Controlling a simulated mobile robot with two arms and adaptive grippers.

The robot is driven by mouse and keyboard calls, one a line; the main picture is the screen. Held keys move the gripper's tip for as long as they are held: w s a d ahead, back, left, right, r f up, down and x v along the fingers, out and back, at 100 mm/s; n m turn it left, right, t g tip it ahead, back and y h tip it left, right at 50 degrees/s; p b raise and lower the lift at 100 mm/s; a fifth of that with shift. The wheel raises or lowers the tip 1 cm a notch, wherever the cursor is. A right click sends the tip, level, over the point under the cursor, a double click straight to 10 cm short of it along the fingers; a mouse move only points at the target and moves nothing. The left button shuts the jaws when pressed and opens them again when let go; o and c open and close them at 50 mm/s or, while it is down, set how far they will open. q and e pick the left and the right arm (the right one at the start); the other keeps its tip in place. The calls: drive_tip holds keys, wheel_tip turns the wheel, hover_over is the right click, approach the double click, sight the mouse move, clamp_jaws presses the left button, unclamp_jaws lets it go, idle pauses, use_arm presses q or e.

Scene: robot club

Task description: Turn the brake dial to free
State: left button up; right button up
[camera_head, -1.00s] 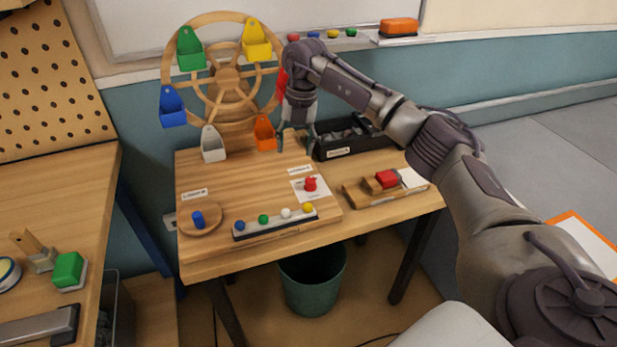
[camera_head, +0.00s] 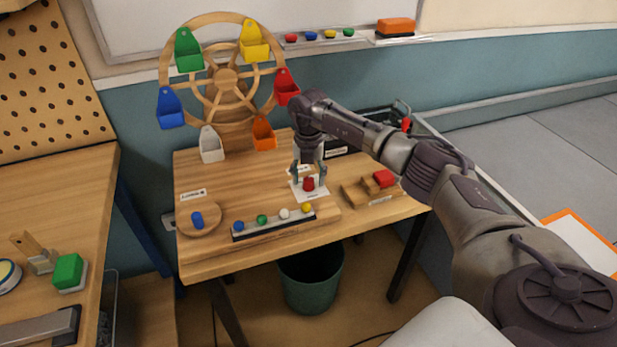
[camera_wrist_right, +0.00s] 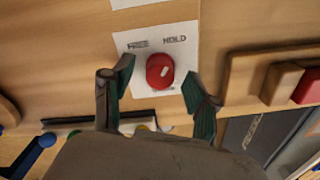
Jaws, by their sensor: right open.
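The brake dial (camera_head: 308,184) is a red knob on a white card (camera_head: 311,195) on the wooden table. In the right wrist view the dial (camera_wrist_right: 160,71) has a short white mark slanting toward the upper right, the side of the word HOLD. A partly blurred word, seemingly FREE, is printed at the upper left of the card (camera_wrist_right: 128,40). My right gripper (camera_head: 309,174) is open above the dial, its fingers on either side with gaps between. It also shows in the right wrist view (camera_wrist_right: 158,80). My left gripper is out of view.
A wooden wheel with coloured buckets (camera_head: 225,82) stands behind left. A strip of coloured balls (camera_head: 272,224) lies in front of the dial, a blue-knobbed disc (camera_head: 199,218) to the left. A wooden block holder with a red block (camera_head: 384,179) is to the right.

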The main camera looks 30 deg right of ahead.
drive_tip(key=shift+f, duration=0.3)
clamp_jaws()
